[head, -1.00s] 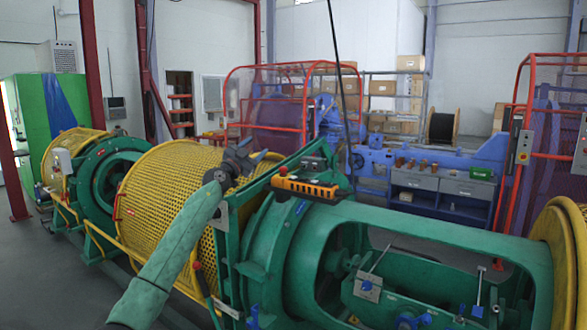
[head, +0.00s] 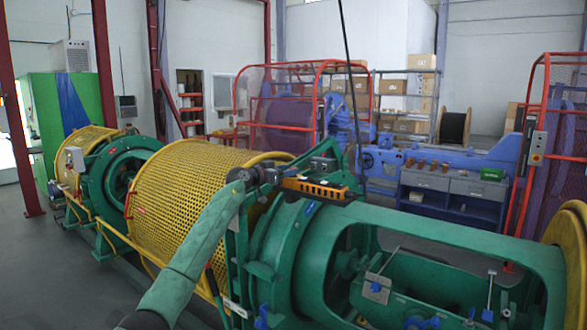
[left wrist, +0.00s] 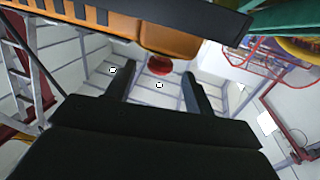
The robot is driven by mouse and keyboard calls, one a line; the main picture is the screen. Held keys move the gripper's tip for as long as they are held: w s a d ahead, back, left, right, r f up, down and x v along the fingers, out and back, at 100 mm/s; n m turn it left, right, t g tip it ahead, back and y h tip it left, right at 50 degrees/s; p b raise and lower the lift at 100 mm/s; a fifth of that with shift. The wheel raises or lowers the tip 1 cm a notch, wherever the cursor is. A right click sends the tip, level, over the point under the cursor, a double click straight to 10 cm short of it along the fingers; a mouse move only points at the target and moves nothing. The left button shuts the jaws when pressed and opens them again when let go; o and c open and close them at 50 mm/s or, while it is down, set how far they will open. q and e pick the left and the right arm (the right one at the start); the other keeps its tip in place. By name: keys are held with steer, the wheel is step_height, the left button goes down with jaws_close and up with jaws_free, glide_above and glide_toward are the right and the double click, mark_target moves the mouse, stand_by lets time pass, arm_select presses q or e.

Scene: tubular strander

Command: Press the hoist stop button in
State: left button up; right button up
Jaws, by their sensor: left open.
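The orange hoist pendant (head: 318,187) with dark buttons lies level near the middle of the head view. The left wrist view shows its orange housing (left wrist: 170,35) along the top. A red stop button (left wrist: 159,65) sticks out from the pendant's end and shows between my fingertips in the left wrist view. In the head view the button is hidden behind my gripper. My left gripper (head: 272,175) is open and empty, with its fingers pointing at that end of the pendant. I cannot tell whether it touches the button. My right gripper is not in view.
The green strander frame (head: 300,235) and yellow mesh guard (head: 185,195) lie beside and below my left arm. A black cable (head: 352,90) hangs behind the pendant. A blue bench (head: 450,190) and red-framed cages (head: 290,100) stand farther back.

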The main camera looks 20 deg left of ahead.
arm_select(q)
steer(key=shift+x, duration=1.85)
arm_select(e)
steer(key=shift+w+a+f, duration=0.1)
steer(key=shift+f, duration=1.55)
arm_select(q)
steer(key=shift+c, duration=0.4)
